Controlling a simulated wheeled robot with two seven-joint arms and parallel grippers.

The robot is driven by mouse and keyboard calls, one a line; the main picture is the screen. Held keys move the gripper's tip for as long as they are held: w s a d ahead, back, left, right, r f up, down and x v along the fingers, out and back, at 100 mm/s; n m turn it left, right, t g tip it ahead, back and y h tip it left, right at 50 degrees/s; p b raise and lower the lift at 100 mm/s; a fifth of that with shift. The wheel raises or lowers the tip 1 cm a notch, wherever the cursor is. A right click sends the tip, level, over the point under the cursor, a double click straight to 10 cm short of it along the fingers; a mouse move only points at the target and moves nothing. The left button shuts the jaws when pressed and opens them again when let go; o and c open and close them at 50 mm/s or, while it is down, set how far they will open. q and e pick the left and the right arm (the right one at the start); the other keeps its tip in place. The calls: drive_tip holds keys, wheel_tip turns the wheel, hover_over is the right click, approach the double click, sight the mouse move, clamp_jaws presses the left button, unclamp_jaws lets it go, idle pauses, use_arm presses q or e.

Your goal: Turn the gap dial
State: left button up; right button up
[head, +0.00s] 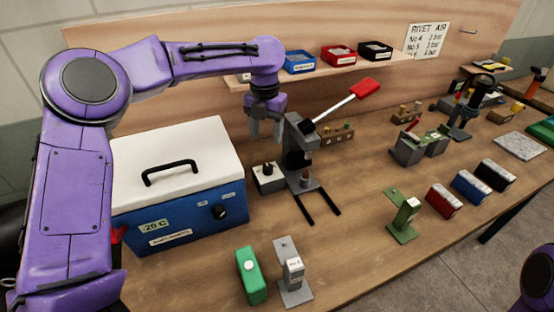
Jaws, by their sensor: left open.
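A small grey box (268,182) with a round black knob on top (267,169) sits on the bench, at the left of a black press (298,150) with a red-handled lever (364,88). The knob looks like the gap dial, but I cannot read any marking on it. My left gripper (266,135) points down, open and empty, above the knob and beside the press head. It appears apart from the knob. My right gripper is out of view; only a purple part of my right arm shows at the bottom right corner.
A blue cool box (185,215) with a white lid stands at left, close to the knob box. A green block (251,275) and a grey stand (290,272) are in front. A shelf (330,66) with small bins is behind. The bench middle is clear.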

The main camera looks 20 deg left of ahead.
sight(268, 166)
use_arm(q)
wheel_tip(268, 166, down, 12)
drive_tip(key=shift+w+r, duration=0.1)
drive_tip(key=shift+r, duration=0.1)
drive_tip(key=c, duration=1)
